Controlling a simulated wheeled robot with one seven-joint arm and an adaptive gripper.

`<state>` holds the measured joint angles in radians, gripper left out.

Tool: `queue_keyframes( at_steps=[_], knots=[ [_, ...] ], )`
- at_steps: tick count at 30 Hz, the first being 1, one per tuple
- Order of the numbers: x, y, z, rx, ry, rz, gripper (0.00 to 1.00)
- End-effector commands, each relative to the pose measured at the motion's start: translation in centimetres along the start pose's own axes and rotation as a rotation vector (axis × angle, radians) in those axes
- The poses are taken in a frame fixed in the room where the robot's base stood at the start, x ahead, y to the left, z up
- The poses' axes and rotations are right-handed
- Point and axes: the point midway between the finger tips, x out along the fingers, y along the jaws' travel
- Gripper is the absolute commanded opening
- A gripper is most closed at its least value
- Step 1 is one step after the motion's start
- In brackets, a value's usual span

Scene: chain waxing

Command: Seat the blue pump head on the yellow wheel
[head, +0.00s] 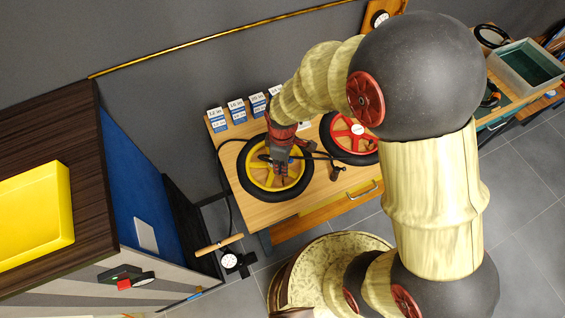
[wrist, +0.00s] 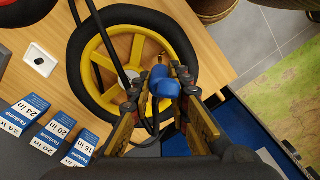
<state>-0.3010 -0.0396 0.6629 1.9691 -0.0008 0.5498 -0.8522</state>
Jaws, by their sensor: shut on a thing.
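The yellow wheel (head: 263,179) with its black tyre lies flat on the wooden table, and it also shows in the wrist view (wrist: 138,45). My gripper (head: 282,172) is over the wheel. In the wrist view my gripper (wrist: 160,90) is shut on the blue pump head (wrist: 163,84), which sits between the fingertips over the rim's near side. A small brass-coloured valve-like part (wrist: 162,57) shows at the rim just beyond the pump head. I cannot tell whether they touch. In the head view the pump head is hidden or too small to make out.
A red wheel (head: 345,133) lies right of the yellow one on the table (head: 312,186). Labelled boxes (head: 237,112) line the table's back edge. A black hose (wrist: 105,42) crosses the yellow wheel. A floor pump (head: 232,260) with a wooden handle stands left of the table's front.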

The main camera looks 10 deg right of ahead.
Motion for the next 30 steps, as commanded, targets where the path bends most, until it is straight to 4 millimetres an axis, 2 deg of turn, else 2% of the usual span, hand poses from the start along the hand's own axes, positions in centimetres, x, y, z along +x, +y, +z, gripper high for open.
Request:
queue_keyframes(
  at_steps=[15,30],
  knots=[
    [3.6,0.0,0.0,0.0,0.001,0.001,0.0],
    [3.9,0.0,0.0,0.0,0.001,0.001,0.0]
  ],
)
